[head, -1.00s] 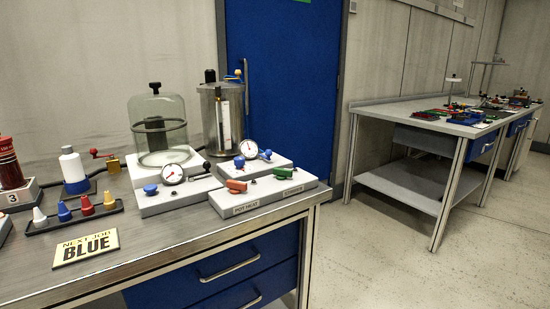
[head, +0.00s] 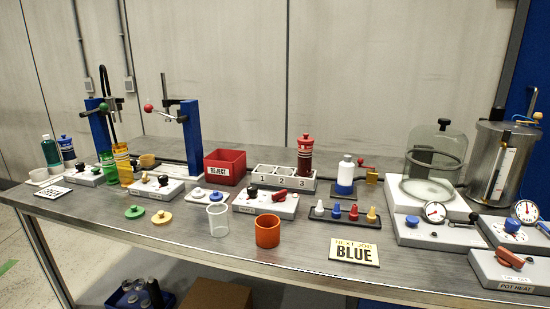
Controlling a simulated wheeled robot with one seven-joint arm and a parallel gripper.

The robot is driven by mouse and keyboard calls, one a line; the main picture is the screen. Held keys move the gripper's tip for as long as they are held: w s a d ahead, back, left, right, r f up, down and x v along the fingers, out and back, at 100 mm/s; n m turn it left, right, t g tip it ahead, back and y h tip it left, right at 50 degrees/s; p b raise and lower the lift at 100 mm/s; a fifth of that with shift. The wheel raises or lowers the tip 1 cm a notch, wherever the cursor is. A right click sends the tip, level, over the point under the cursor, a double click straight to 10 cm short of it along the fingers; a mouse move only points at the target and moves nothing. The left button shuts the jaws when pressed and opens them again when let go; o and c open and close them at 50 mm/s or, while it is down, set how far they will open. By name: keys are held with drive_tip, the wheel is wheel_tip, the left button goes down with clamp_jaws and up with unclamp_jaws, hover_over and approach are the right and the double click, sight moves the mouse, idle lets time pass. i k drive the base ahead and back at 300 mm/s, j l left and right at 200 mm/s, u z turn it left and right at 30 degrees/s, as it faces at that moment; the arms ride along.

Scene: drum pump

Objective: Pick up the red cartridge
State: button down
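A dark red cartridge (head: 305,158) with a red cap stands upright at the right end of a grey-white rack (head: 287,184), by the number 3. The slots by 1 and 2 look empty. Its lower end is hidden in the rack. My gripper is not in view.
A red REJECT box (head: 225,166) stands left of the rack and a white bottle (head: 346,174) right of it. In front are a valve block (head: 265,204), an orange cup (head: 267,232), a clear cup (head: 217,220), a nozzle tray (head: 344,219) and a BLUE sign (head: 354,252).

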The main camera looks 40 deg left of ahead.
sight(305, 152)
drive_tip(key=u, duration=1.05)
drive_tip(key=i+l+u, duration=0.3)
drive_tip(key=i+l, duration=0.15)
